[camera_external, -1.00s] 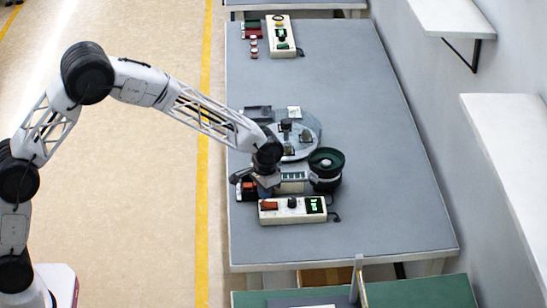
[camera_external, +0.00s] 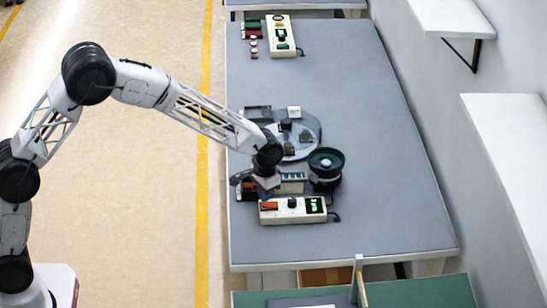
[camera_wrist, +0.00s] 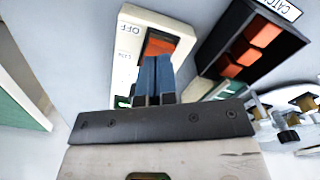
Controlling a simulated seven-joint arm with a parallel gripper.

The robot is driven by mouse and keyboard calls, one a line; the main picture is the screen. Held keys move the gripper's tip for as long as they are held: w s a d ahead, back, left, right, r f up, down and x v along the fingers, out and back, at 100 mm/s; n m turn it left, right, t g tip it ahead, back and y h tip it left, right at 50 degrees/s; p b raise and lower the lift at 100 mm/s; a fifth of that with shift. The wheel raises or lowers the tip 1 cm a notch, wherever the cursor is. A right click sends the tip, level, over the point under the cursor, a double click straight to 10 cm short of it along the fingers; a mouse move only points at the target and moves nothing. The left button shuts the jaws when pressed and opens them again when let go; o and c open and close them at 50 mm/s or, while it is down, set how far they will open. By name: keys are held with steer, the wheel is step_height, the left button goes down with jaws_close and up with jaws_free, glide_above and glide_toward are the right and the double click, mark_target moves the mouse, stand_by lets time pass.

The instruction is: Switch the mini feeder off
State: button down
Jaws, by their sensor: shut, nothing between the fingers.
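The control box (camera_external: 293,210) is white, with an orange rocker switch (camera_external: 269,206) at its left end, a black knob in the middle and a lit green display at its right end. The small dark green bowl feeder (camera_external: 326,160) stands behind the box. My gripper (camera_wrist: 155,60) is shut and empty. Its blue fingertips overlap the near part of the rocker in the wrist view; I cannot tell whether they touch it. In the external view my wrist hides the fingertips.
A black catch tray (camera_wrist: 252,45) with orange parts stands close beside the box. A larger round feeder plate (camera_external: 306,148) lies behind. A second control box (camera_external: 281,36) stands at the table's far end. The table's right side is clear.

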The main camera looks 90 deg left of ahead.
mark_target(265, 203)
steer(key=shift+f, duration=1.15)
stand_by(0.9)
steer(key=shift+r, duration=0.2)
steer(key=shift+r, duration=3.35)
